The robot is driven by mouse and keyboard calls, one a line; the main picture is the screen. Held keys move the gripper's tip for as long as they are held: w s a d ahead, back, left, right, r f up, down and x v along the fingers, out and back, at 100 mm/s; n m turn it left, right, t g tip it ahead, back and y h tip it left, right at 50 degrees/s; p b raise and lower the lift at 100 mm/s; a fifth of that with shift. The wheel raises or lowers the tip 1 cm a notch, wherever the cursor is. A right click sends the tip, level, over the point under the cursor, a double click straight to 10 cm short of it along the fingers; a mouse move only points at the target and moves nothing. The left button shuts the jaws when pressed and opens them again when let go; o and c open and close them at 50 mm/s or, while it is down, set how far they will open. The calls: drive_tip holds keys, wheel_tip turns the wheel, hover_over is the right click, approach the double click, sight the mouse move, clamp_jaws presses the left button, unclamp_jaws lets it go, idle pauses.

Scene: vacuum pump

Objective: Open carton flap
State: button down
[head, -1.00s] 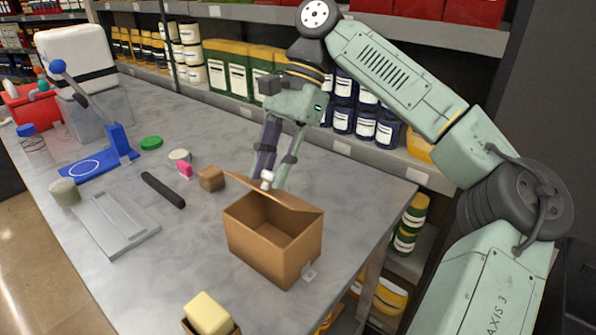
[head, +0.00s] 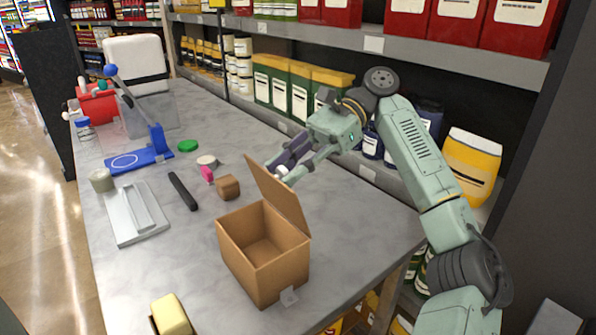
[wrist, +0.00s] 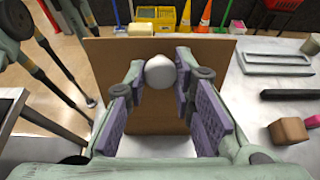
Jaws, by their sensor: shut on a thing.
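The brown carton (head: 262,268) stands on the grey table near its right front edge, with its top open and an empty-looking inside. Its flap (head: 281,199) stands steeply up along the carton's right rear edge. A white knob (head: 281,171) sits on the flap's outer face near the top. My gripper (head: 285,175) reaches in from behind the flap and is shut on the knob. In the wrist view the knob (wrist: 160,72) lies between my fingertips, with the brown flap (wrist: 107,65) upright behind it. The carton's inside is hidden in that view.
A small brown block (head: 228,188), a black bar (head: 183,191) and a grey tray (head: 136,214) lie left of the carton. A yellow block (head: 171,315) is at the front edge.

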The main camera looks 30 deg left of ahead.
drive_tip(key=shift+w+d+f+g+y, duration=0.2)
drive_tip(key=shift+w+g+y, duration=0.05)
drive_tip(key=shift+w+g, duration=0.4)
drive_tip(key=shift+w+d+f+g+y, duration=0.25)
drive_tip(key=shift+w+g, duration=0.25)
drive_tip(key=shift+g, duration=0.25)
drive_tip(key=shift+w+d+f+g+y, duration=0.15)
drive_tip(key=shift+w+f+g+y, duration=0.05)
drive_tip(key=shift+w+g, duration=0.45)
drive_tip(key=c, duration=1.3)
unclamp_jaws()
drive_tip(key=shift+c, duration=0.2)
drive_tip(key=shift+r, duration=0.1)
wheel_tip(320, 180, up, 10)
drive_tip(key=shift+s, duration=0.1)
